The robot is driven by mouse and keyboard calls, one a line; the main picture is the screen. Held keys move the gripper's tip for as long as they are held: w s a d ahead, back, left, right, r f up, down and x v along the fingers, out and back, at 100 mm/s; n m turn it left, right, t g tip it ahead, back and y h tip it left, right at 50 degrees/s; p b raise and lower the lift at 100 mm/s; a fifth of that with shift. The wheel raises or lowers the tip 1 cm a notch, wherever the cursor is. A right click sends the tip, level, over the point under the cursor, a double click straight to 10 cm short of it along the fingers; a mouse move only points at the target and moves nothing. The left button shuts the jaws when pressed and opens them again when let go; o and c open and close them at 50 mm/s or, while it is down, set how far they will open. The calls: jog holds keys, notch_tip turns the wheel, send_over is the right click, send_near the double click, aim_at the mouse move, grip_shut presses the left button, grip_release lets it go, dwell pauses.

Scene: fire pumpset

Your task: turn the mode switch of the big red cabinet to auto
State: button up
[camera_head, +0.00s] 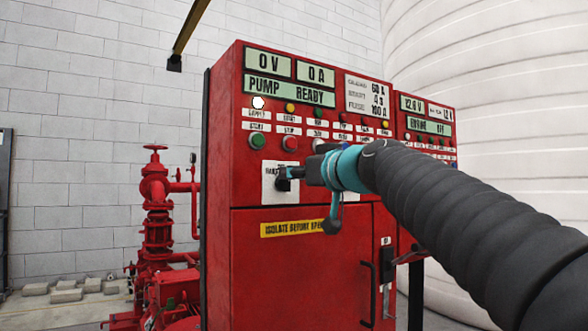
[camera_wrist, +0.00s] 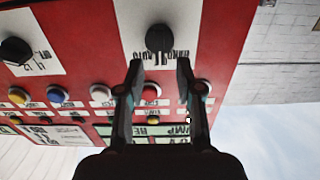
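The big red cabinet (camera_head: 300,245) stands in the middle of the head view, with "PUMP READY" on its display. Its mode switch (camera_head: 282,180) is a dark knob on a white plate at the front left, partly hidden by my gripper. In the wrist view, which is upside down, the black knob (camera_wrist: 160,38) sits on its white plate with lettering reading roughly hand to auto. My gripper (camera_wrist: 160,67) is open, fingers on either side of the knob's line and tips just short of it in the picture. Contact cannot be told. In the head view my gripper (camera_head: 299,173) points at the switch.
A green button (camera_head: 257,141) and a red button (camera_head: 290,144) sit above the switch. A second red cabinet (camera_head: 428,127) adjoins at right; another black knob (camera_wrist: 15,51) shows in the wrist view. A black door handle (camera_head: 368,293) is below. Red pipework (camera_head: 157,190) stands left.

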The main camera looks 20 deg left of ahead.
aim_at(285, 182)
jog(key=shift+x, duration=1.4)
grip_shut()
jog(key=shift+m+p, duration=0.3)
jog(key=shift+m, duration=0.2)
jog(key=shift+w+d+f+m+p, duration=0.1)
jog(key=shift+w+m+p, duration=0.05)
jog(key=shift+m, duration=1.2)
jog(key=shift+w+d+f+m+p, duration=0.1)
jog(key=shift+w+d+f+m, duration=0.1)
jog(key=shift+m, duration=1.1)
jog(key=shift+w+d+f+m+p, duration=0.1)
jog(key=shift+w+m+p, duration=0.05)
jog(key=shift+m, duration=1.2)
